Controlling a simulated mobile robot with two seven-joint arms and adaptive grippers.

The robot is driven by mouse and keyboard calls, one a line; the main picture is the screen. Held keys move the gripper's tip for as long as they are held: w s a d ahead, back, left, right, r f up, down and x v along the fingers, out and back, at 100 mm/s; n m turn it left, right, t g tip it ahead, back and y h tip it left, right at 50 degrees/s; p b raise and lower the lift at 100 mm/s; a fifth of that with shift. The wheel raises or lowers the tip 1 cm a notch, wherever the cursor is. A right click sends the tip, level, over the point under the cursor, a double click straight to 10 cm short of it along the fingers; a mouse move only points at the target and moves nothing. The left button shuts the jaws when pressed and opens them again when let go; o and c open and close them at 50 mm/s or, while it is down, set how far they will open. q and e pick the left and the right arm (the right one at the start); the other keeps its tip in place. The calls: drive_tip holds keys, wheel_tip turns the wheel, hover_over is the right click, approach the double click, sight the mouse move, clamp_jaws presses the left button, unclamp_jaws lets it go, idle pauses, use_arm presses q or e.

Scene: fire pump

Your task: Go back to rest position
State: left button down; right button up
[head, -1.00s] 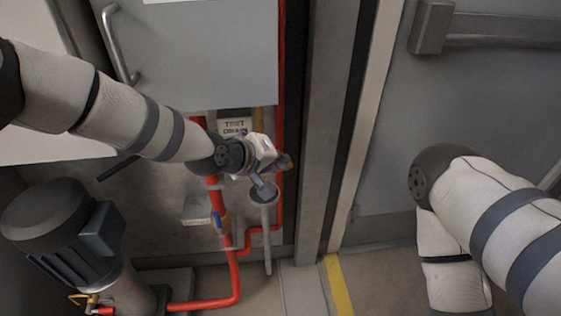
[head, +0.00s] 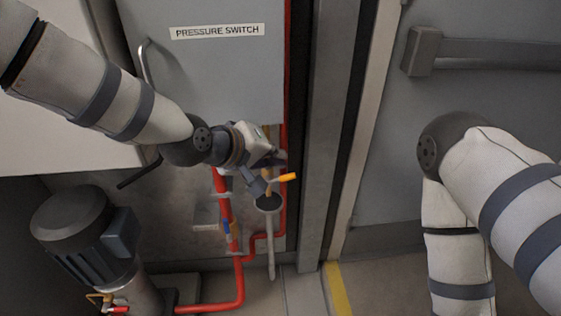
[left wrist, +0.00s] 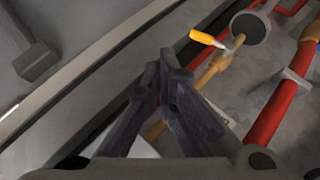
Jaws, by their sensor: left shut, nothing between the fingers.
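My left gripper (head: 256,188) hangs beside the red pipes below the grey pressure switch cabinet. It is shut and empty; its dark fingers (left wrist: 166,78) meet at the tips in the left wrist view. A yellow valve handle (head: 281,184) shows just right of the gripper, and in the left wrist view it (left wrist: 205,38) lies beyond the fingertips, apart from them. My left wrist hides part of the pipework. My right arm comes in from the right with its elbow bent, and its gripper is out of the picture.
The cabinet (head: 205,75) with its handle (head: 147,68) is close behind my left forearm. A dark pump motor (head: 75,240) stands at lower left. A red pipe (head: 238,280) runs down to the floor. A door push bar (head: 480,50) is at upper right.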

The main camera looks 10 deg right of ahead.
use_arm(q)
drive_tip(key=shift+s+a+r, duration=0.15)
drive_tip(key=shift+s+r, duration=0.25)
drive_tip(key=shift+r, duration=0.1)
drive_tip(key=shift+f, duration=0.15)
